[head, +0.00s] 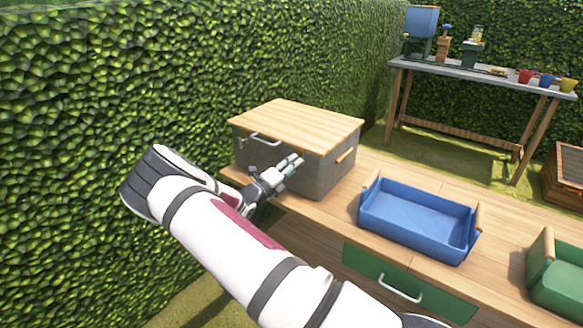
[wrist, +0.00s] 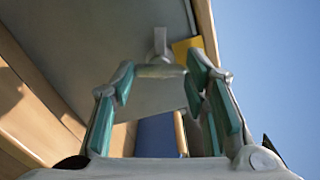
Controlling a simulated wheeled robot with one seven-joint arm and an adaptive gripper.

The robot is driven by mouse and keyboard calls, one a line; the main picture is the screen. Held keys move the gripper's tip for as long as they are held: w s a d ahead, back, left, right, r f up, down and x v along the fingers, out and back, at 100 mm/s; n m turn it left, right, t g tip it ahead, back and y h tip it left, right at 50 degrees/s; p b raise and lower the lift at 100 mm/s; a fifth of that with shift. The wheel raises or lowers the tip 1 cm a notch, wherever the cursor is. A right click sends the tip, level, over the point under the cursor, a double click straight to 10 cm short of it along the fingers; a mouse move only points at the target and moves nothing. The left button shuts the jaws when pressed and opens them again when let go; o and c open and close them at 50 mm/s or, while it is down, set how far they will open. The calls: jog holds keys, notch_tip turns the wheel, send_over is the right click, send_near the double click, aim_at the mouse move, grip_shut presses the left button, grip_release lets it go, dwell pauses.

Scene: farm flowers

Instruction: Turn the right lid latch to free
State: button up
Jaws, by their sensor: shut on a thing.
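A grey box with a pale wooden lid (head: 297,122) stands on the wooden bench in the head view. My gripper (head: 292,166) is at its front face, toward the right corner. In the wrist view, the right lid latch (wrist: 160,44), a small grey metal piece, sticks out from the grey box wall (wrist: 110,40). Its crossbar lies between the green-padded fingers of my gripper (wrist: 162,70), which are shut on it. In the head view my gripper hides this latch. Which way the latch is turned is hard to tell.
A metal handle (head: 264,139) is on the box's front, left of my gripper. A blue tray (head: 415,247) and a green tray (head: 543,292) stand to the right on the bench (head: 335,232). A hedge (head: 90,100) rises close on the left.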

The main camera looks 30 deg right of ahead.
jog(key=shift+f+n, duration=0.1)
jog(key=shift+n, duration=1.8)
jog(key=o, duration=1.1)
jog(key=shift+o, duration=0.2)
jog(key=v, duration=1.2)
